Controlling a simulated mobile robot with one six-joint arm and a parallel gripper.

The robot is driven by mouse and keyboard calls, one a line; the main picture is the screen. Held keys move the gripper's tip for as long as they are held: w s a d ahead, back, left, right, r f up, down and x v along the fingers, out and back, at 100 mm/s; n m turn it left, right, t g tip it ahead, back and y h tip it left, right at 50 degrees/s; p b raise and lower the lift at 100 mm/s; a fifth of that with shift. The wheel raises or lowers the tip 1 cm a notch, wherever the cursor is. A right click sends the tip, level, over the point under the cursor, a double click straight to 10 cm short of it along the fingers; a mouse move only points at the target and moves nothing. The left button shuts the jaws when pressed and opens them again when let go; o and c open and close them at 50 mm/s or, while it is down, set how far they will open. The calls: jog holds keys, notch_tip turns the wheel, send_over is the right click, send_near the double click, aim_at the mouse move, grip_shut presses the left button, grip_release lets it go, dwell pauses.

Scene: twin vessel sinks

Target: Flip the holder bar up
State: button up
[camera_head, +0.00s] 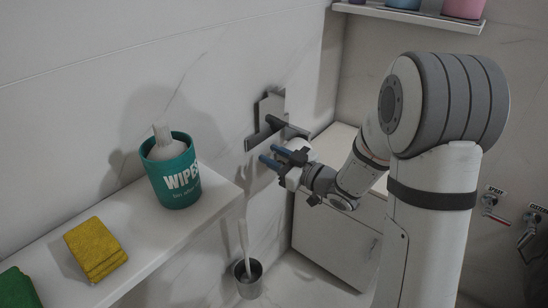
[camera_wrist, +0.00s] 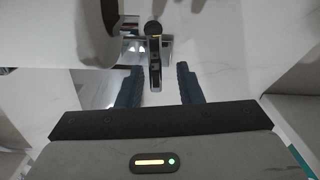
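The holder (camera_head: 270,108) is a dark metal plate on the wall. Its dark bar (camera_head: 290,127) sticks out toward the right, just above my gripper. My gripper (camera_head: 272,156) has blue fingertips pointing at the wall, below the bar. In the wrist view the two blue fingers (camera_wrist: 159,86) are apart, with a metal holder part (camera_wrist: 155,70) showing in line with the gap between them. A dark round knob (camera_wrist: 153,28) shows above that part. I cannot tell whether the fingers touch the holder. Nothing is seen gripped.
A shelf (camera_head: 150,238) at left carries a teal wipes tub (camera_head: 174,188), a yellow cloth (camera_head: 95,249) and a green cloth (camera_head: 17,288). A brush (camera_head: 243,240) stands in a metal cup (camera_head: 249,284) below. A white cabinet-like block (camera_head: 330,236) stands behind my arm.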

jog(key=shift+w+a, duration=0.1)
jog(key=shift+a, duration=0.1)
jog(key=shift+c, duration=0.3)
grip_shut()
jog(key=shift+w+d+r+m+p, duration=0.15)
jog(key=shift+w+d+m+p, duration=0.1)
jog(key=shift+m+p, duration=0.35)
jog(key=shift+m, duration=0.3)
